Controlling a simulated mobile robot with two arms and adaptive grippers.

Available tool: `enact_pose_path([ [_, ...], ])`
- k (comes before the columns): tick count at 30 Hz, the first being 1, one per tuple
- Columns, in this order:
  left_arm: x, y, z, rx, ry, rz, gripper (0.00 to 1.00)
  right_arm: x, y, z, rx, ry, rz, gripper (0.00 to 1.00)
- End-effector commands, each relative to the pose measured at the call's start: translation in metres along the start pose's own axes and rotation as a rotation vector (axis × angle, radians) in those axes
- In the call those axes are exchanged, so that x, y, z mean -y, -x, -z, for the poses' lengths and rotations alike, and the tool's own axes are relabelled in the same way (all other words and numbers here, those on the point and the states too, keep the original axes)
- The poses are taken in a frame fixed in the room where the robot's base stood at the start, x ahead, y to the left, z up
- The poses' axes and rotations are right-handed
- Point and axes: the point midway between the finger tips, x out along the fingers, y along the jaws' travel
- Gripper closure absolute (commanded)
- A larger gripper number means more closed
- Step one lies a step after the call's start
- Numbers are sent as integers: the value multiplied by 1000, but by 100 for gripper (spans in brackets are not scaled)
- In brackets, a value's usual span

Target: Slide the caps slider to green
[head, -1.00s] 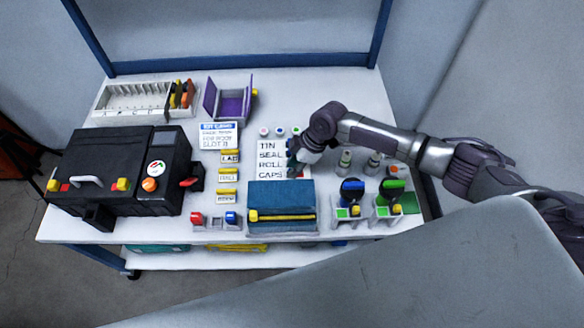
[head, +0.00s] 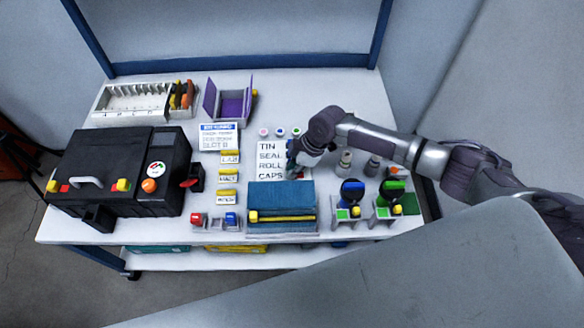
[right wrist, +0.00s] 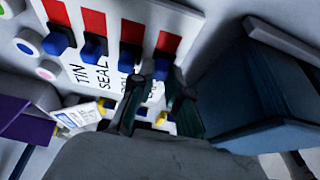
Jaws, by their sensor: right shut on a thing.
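The slider board (head: 268,160) lies in the middle of the table, with rows marked TIN, SEAL, ROLL and CAPS. In the right wrist view the board (right wrist: 76,75) shows red strips, each with a blue slider knob at its label end. The caps slider (right wrist: 162,68) is the rightmost knob there, beside its red strip (right wrist: 168,42). My right gripper (head: 295,166) is over the board's right side. In the wrist view its fingers (right wrist: 158,82) are shut around the caps slider; they hide part of it and the CAPS label. No green shows on this row. My left gripper is not in view.
A blue box (head: 281,197) with a yellow bar stands just in front of the board. A black machine (head: 120,170) is at left, a purple open box (head: 233,101) behind. Green and blue handled stands (head: 350,192) and small bottles (head: 345,160) are at right.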

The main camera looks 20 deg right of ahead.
Motion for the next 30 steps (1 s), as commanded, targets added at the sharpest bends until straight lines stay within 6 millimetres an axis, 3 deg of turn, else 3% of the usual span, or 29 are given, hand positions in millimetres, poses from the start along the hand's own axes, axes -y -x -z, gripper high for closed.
enact_pose_path([
  [6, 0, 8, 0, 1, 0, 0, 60, -1, 12, -25, 0, -2, -2, 100],
  [13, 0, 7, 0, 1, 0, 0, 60, -1, 12, -26, 3, 0, -3, 100],
  [14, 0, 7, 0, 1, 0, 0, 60, -2, 12, -27, 3, 0, -3, 83],
  [16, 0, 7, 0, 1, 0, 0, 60, -2, 12, -27, 4, -1, -3, 73],
  [26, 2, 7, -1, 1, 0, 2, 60, -1, 13, -26, 1, 0, -2, 73],
  [30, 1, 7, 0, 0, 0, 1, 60, -1, 29, -26, -1, 1, -3, 73],
])
